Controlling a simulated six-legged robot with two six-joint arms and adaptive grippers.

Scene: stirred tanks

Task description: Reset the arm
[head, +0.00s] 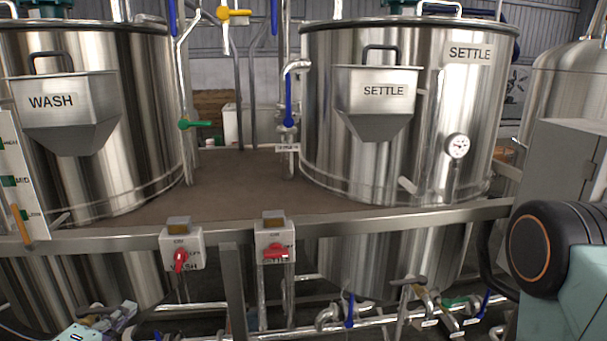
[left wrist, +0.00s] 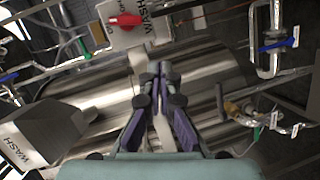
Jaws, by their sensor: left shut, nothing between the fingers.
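My left gripper (head: 122,312) is low at the bottom left of the head view, in front of the lower part of the wash tank. In the left wrist view its purple fingers (left wrist: 157,78) are together at the tips, with nothing between them. The wash switch box (head: 181,250), with a red handle pointing roughly down, is above and to the right of the gripper. It also shows in the wrist view (left wrist: 142,28), beyond the fingertips and apart from them. My right arm shows in part at the right edge; its gripper is out of view.
The wash tank (head: 140,110) stands left and the settle tank (head: 315,110) right, each with a hopper. A metal rail (head: 360,222) crosses in front, carrying the settle switch box (head: 273,238) with its red handle sideways. Pipes and valves (head: 350,310) run below.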

